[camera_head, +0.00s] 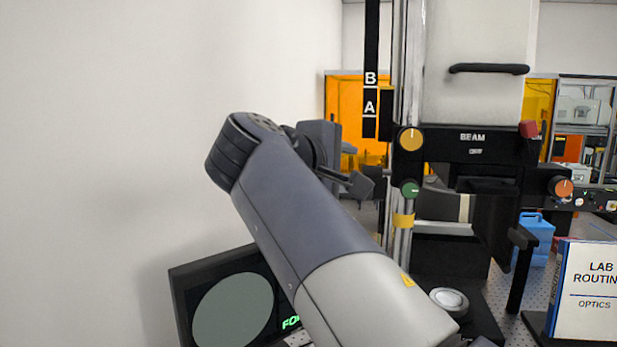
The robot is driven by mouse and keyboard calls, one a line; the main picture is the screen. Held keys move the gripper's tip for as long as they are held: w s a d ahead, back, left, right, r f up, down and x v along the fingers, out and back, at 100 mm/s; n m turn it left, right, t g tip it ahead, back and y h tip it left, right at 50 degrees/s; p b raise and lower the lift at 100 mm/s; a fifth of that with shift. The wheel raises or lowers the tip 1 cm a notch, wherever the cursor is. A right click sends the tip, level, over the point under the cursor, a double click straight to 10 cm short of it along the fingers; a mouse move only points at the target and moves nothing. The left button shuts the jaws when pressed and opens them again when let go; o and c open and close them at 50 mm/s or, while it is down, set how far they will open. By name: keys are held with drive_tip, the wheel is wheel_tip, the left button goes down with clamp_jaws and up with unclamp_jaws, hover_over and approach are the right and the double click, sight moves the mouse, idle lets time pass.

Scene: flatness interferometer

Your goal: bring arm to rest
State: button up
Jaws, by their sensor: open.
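My arm rises from the bottom centre toward the upper left, and its upper joint stands beside the white wall. My gripper (356,181) shows partly behind the arm, pointing right toward the instrument's column. It is open, and I see nothing held in it. Part of it is hidden by my own arm link. The interferometer (475,150) stands to the right, with a "BEAM" label on its black front panel.
A yellow knob (411,139), a green knob (409,188) and an orange knob (562,187) are on the instrument. A dark-framed monitor (232,308) is partly behind my arm. A "LAB ROUTINE OPTICS" book (594,292) and a blue container (537,237) stand at right. The upper left shows only bare wall.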

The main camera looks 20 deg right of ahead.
sight(368, 176)
drive_tip(key=x, duration=0.3)
drive_tip(key=p+x, duration=0.1)
drive_tip(key=x, duration=0.3)
drive_tip(key=p+x, duration=0.1)
drive_tip(key=x, duration=0.3)
drive_tip(key=shift+f, duration=0.35)
drive_tip(key=shift+a+f, duration=0.1)
drive_tip(key=shift+a, duration=0.05)
